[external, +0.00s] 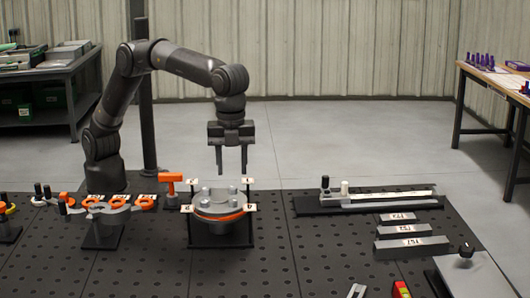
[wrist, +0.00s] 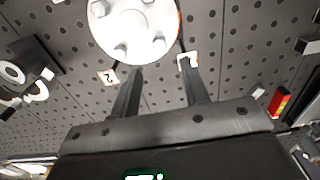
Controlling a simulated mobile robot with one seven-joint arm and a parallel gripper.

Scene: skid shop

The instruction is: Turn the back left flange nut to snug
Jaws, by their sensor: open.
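A round grey flange (external: 219,209) with an orange ring under it sits on a dark stand. Several flange nuts stand on its top; the back left flange nut (external: 205,190) is small in the external view, and how tight it is cannot be told. My gripper (external: 232,172) points down above the flange, slightly right of its middle, its two fingers apart with nothing between them. In the wrist view the flange (wrist: 135,12) shows at the top, pale, with several nuts, beyond the fingertips of my gripper (wrist: 161,66). The fingers touch no nut that I can see.
Small numbered tags (external: 249,207) surround the flange. An orange T-shaped tool (external: 172,187) stands just left of it, beside a stand with orange rings (external: 117,202). A rail fixture (external: 365,199) and grey labelled blocks (external: 413,246) lie right.

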